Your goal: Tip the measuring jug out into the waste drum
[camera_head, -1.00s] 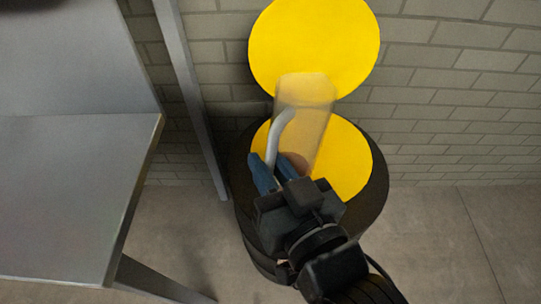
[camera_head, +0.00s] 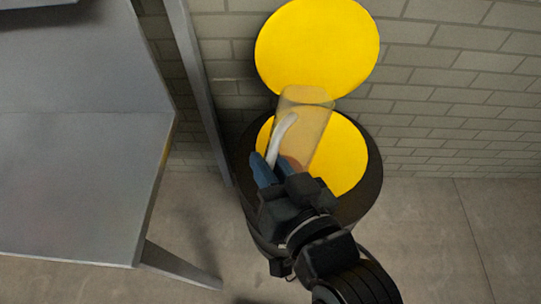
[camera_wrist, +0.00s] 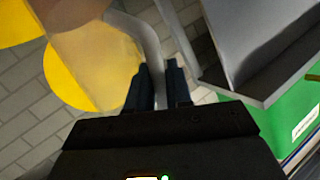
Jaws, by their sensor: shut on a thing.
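The measuring jug (camera_head: 309,118) is clear, with a pale curved handle and a brownish-orange patch at its lower end. My gripper (camera_head: 270,170) is shut on the jug's handle; in the wrist view its blue fingers (camera_wrist: 157,88) pinch the handle. The jug is over the waste drum (camera_head: 366,190), a black drum with a yellow top face and a round yellow disc (camera_head: 318,40) standing upright behind it. The jug looks tilted in the head view, but I cannot tell how far. The drum's near side is partly hidden by my gripper and arm.
A grey metal table (camera_head: 80,180) stands on the left, its edge and leg close to the drum. A brick wall (camera_head: 450,90) is right behind the drum. The floor (camera_head: 430,245) to the right is clear.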

